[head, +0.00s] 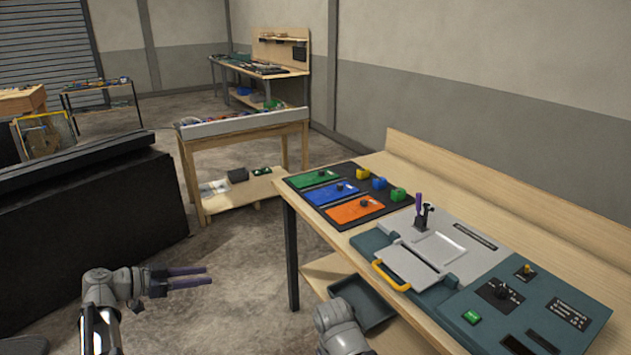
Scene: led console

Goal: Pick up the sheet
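I cannot tell which thing is the sheet. A grey-green console (456,301) to their right has a light flat panel (405,262) with a yellow handle (388,277). My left gripper (208,275) is open and empty over the floor, left of the table and apart from it.
The wooden table (520,215) has a raised back board. Small yellow, blue and green blocks sit on the black board's right side. A dark tray (365,300) is below the table. A black partition (90,240) stands at left.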

